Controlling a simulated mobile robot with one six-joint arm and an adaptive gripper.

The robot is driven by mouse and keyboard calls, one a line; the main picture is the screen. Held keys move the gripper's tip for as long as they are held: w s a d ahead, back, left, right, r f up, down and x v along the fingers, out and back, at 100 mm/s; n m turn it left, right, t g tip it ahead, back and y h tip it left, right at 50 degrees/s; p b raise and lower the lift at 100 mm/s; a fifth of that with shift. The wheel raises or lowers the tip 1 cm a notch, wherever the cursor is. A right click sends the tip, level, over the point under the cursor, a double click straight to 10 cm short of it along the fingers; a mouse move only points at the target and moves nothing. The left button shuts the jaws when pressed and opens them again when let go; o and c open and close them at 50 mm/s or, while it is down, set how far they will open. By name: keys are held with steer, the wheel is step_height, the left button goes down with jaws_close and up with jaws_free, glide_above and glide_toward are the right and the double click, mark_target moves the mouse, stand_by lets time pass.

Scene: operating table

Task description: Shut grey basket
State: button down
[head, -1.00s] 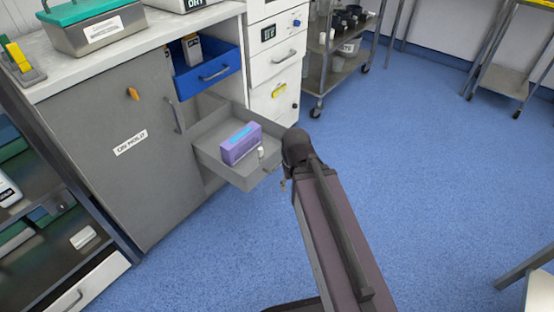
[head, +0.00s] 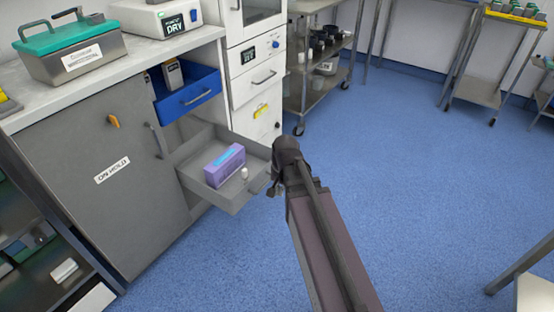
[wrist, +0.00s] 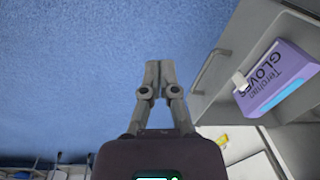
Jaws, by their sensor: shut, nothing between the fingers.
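The grey basket (head: 207,194) is a grey pull-out drawer, standing open from the lower part of the cabinet. A purple glove box (head: 224,165) and a small white bottle (head: 245,174) are in it. In the wrist view, the basket's front (wrist: 222,82) with its bar handle (wrist: 207,70) is at the right, beside the glove box (wrist: 278,78). My gripper (head: 272,189) is by the basket's front right in the head view, partly hidden by my arm. In the wrist view my gripper (wrist: 160,66) is shut and empty over blue floor, left of the handle, with a visible gap.
A blue drawer (head: 188,92) stands open above the basket, with a box in it. A metal trolley (head: 318,75) stands behind.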

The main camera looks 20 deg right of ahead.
steer(key=w+d+m+t+y, duration=0.1)
steer(key=w+d+m, duration=0.4)
steer(key=w+m, duration=0.4)
steer(key=w+d+r+m+t+y, duration=0.1)
steer(key=w+d+m, duration=0.5)
steer(key=m, duration=0.6)
steer(key=shift+w+r+t, duration=0.2)
steer(key=shift+w+t, duration=0.2)
steer(key=shift+w, duration=0.95)
steer(key=shift+f, duration=0.2)
steer(key=w+a+f+b, duration=0.5)
steer(key=w+f+b, duration=0.1)
steer(key=f+b, duration=0.3)
